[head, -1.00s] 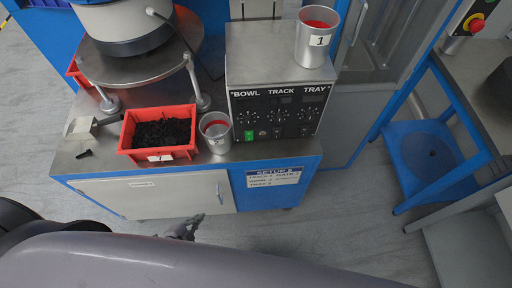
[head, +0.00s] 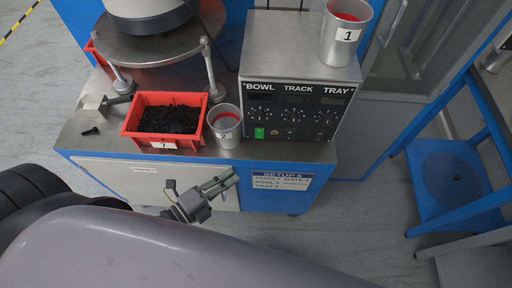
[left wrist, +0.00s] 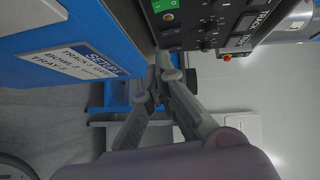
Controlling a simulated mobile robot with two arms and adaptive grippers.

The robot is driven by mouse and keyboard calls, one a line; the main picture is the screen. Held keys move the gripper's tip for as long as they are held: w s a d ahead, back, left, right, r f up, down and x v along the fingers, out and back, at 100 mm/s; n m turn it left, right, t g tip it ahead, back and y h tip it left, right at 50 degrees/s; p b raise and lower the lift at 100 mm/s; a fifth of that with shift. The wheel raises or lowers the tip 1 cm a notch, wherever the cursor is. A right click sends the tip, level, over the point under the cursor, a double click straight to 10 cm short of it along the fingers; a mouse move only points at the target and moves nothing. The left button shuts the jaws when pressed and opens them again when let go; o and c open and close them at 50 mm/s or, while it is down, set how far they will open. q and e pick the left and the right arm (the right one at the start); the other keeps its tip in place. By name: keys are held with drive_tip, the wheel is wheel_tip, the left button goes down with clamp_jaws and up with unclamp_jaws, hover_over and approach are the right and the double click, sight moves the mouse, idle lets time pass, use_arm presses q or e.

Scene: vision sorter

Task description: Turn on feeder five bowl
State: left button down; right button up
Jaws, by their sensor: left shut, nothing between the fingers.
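The control box (head: 290,115) stands on the metal counter, its dark panel lettered BOWL, TRACK and TRAY. A green switch (head: 259,133) sits at the panel's lower left, under BOWL; it also shows in the left wrist view (left wrist: 163,5). The switches under TRACK and TRAY look dark. A SETUP 5 label (head: 281,180) is on the cabinet front below. My left gripper (head: 235,178) is shut and empty, in front of the cabinet, below the counter edge and left of the label. In the left wrist view its fingertips (left wrist: 163,62) lie below the panel's image, apart from the switches. My right gripper is not in view.
A red bin (head: 134,118) of black parts and a metal cup (head: 226,140) stand left of the box. Another cup (head: 345,32) stands on the box. The round bowl feeder (head: 150,40) is behind. A blue frame (head: 445,165) stands at right.

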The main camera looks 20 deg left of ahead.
sight(259, 133)
use_arm(q)
drive_tip(key=b+x, duration=0.3)
drive_tip(key=x, duration=0.7)
drive_tip(key=shift+f+b, duration=0.1)
drive_tip(key=shift+b, duration=0.2)
drive_tip(key=w, duration=0.1)
drive_tip(key=w+a+b, duration=0.1)
drive_tip(key=w, duration=0.1)
drive_tip(key=shift+f, duration=0.2)
drive_tip(key=shift+w+a+b, duration=0.15)
drive_tip(key=shift+w+b, duration=0.1)
drive_tip(key=shift+b, duration=0.05)
